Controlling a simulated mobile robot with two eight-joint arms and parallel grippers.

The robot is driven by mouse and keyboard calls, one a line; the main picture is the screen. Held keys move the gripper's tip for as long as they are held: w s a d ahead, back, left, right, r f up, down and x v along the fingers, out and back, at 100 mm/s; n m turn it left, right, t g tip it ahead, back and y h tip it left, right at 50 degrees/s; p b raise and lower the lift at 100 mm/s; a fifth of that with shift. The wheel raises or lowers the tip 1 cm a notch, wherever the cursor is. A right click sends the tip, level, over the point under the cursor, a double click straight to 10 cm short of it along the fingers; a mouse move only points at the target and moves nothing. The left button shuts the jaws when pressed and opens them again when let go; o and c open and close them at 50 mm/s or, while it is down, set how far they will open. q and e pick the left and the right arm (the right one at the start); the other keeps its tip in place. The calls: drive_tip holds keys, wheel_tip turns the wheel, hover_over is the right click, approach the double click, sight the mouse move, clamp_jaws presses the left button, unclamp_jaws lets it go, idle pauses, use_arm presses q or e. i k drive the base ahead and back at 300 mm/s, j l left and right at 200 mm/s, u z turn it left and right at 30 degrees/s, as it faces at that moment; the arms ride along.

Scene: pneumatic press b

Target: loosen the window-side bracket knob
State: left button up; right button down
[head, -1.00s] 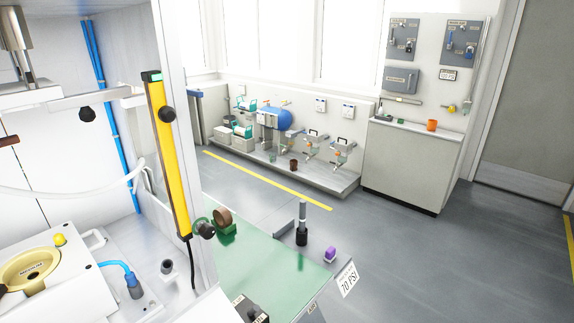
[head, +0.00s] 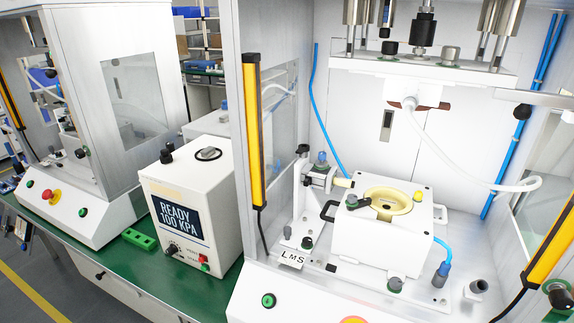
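Neither of my grippers is in view. A yellow light bar (head: 551,245) stands tilted at the right edge of the press, cut off by the frame. A round black knob (head: 562,297) sits near its lower end, partly cut off. Another black knob (head: 522,111) is at the back right, by the blue tubes. A second yellow light bar (head: 252,130) stands at the left front post.
The press holds a white fixture (head: 385,240) with a cream ring (head: 395,198) and a white hose (head: 470,172). Left of it, a control box (head: 190,205) reading "READY 100 KPA" stands on the green bench (head: 118,255). Another machine (head: 95,190) stands farther left.

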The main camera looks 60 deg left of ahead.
sight(307, 242)
drive_tip(key=j+u, duration=0.1)
drive_tip(key=u, duration=1.95)
